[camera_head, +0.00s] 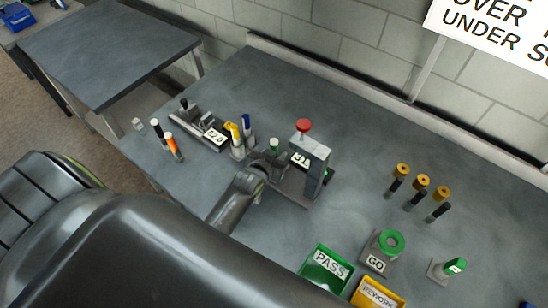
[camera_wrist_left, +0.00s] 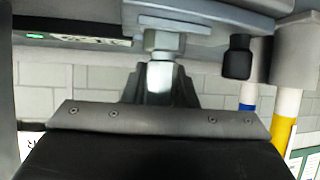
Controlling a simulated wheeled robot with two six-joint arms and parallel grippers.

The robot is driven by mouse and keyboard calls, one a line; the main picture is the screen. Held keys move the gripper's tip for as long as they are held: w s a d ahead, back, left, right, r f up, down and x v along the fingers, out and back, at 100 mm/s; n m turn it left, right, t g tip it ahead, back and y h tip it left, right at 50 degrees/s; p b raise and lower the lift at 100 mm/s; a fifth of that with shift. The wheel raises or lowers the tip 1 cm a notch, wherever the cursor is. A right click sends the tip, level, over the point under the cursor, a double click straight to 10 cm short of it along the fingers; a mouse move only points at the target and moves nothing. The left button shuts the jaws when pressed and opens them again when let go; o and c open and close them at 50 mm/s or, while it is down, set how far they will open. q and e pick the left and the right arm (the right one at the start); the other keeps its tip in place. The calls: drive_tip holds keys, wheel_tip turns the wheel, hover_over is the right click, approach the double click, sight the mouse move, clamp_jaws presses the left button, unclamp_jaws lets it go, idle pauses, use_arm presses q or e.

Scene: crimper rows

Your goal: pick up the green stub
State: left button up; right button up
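A small upright stub with a green top (camera_head: 274,144) stands at the front left of the grey press. It is small in the head view, and its lower part is hidden by my gripper. My left gripper (camera_head: 268,157) reaches in low from the left, with its tips right at this stub. I cannot tell whether its fingers touch or hold it. My right gripper is not in view.
The press (camera_head: 313,165) with a red knob (camera_head: 303,125) stands close right of the gripper. Black-and-orange sticks (camera_head: 174,147) are farther left. PASS (camera_head: 326,270) and REWORK (camera_head: 378,296) trays lie in front right. Yellow-topped pegs (camera_head: 421,181) stand right.

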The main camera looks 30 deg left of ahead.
use_arm(q)
clamp_jaws()
drive_tip(key=shift+r, duration=0.15)
drive_tip(key=shift+r+b, duration=0.45)
drive_tip(key=shift+r, duration=0.4)
drive_tip(key=shift+s+r+b, duration=0.5)
drive_tip(key=shift+s+r, duration=0.05)
drive_tip(key=shift+r, duration=0.05)
drive_tip(key=s+d+b, duration=0.1)
drive_tip(key=s+b, duration=0.4)
drive_tip(key=s, duration=1.2)
drive_tip(key=shift+r, duration=0.2)
